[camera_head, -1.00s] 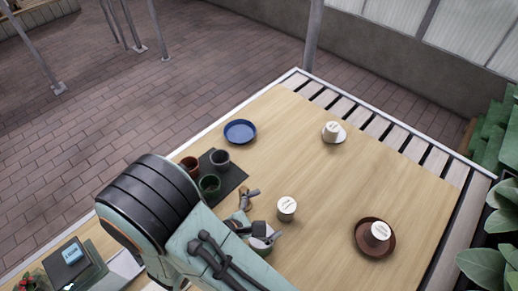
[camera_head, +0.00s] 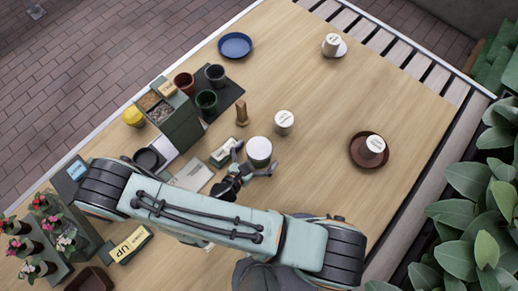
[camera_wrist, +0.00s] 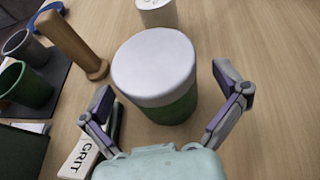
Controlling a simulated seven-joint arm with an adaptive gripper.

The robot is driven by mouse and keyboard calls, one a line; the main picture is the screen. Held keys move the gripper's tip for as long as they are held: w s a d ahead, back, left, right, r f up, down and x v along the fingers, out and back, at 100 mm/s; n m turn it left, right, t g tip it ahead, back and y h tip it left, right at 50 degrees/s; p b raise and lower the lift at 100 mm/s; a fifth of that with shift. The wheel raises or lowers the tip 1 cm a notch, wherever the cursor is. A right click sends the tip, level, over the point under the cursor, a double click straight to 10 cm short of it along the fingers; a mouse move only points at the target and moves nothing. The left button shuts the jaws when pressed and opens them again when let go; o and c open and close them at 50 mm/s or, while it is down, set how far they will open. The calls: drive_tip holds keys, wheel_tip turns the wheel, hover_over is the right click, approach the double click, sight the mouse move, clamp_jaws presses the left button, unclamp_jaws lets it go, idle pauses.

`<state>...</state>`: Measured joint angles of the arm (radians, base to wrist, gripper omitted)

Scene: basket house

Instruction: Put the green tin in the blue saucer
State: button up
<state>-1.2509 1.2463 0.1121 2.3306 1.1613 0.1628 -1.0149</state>
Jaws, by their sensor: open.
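The green tin (camera_wrist: 172,108) has a green body and a wide white lid; it stands upright on the wooden table and also shows in the head view (camera_head: 259,150). My gripper (camera_wrist: 161,82) is open, its fingers apart on the left and right of the tin in the wrist view, with gaps showing. In the head view my gripper (camera_head: 256,160) is at the tin's near side. The blue saucer (camera_head: 235,45) lies empty at the table's far left edge. A bit of blue rim (camera_wrist: 48,10) shows at the top left of the wrist view.
A wooden peg-like thing (camera_head: 242,113) and a white-topped tin (camera_head: 284,122) stand close by. Several pots sit on a dark mat (camera_head: 232,92) towards the saucer. The table's middle is clear.

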drive_tip(key=c, duration=1.3)
